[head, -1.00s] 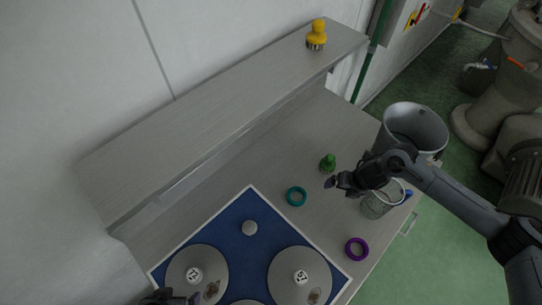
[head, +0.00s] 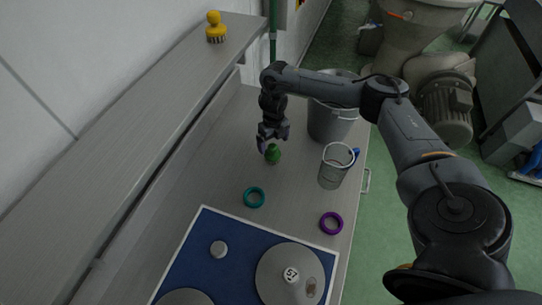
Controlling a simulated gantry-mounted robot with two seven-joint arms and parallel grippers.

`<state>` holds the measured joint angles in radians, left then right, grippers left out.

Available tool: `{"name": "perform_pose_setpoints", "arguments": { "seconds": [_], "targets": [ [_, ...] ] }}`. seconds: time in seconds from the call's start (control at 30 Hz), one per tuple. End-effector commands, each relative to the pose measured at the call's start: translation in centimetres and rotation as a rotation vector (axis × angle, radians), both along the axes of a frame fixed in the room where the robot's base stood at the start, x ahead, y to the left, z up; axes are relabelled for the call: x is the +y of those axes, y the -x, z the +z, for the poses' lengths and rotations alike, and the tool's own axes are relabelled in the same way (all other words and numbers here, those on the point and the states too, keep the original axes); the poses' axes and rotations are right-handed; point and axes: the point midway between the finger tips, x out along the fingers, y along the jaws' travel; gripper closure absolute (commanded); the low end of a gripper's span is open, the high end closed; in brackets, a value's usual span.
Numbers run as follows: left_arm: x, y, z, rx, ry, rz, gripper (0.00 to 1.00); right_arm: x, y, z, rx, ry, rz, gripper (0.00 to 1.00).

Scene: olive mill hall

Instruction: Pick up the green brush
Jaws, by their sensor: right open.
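The small green brush (head: 273,154) stands on the grey table in the head view, behind the teal ring. My right gripper (head: 267,146) points down right at the brush's top, overlapping it in the picture. Its jaws are open. I cannot tell whether a finger touches the brush. My left gripper is out of view.
A metal bucket (head: 331,122) and a clear jug (head: 336,166) stand right of the brush. A teal ring (head: 254,197) and a purple ring (head: 331,223) lie nearer. A blue mat (head: 205,245) holds grey discs. A yellow brush (head: 215,27) stands on the raised shelf (head: 150,105).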

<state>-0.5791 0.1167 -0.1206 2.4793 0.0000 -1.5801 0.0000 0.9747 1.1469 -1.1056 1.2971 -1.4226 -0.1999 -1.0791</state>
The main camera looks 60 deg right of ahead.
Motion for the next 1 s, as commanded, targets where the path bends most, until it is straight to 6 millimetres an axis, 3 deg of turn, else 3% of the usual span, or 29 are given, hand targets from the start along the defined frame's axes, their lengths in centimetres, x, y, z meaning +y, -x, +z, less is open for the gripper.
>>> {"name": "perform_pose_setpoints", "arguments": {
  "seconds": [0.23, 0.53, 0.87, 1.0],
  "targets": [
    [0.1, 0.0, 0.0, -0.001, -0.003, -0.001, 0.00, -0.1, 0.0, -1.5, 0.002, 0.000, -0.002, 0.02],
    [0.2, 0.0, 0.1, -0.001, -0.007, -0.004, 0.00, -0.3, -0.3, -5.1, 0.001, 0.000, -0.001, 0.02],
    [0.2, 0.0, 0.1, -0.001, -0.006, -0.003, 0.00, -0.3, -0.3, -5.7, 0.000, 0.000, -0.001, 0.02],
    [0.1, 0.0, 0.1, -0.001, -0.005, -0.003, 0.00, -0.3, -0.3, -5.7, -0.001, 0.000, -0.001, 0.20]
  ]
}}
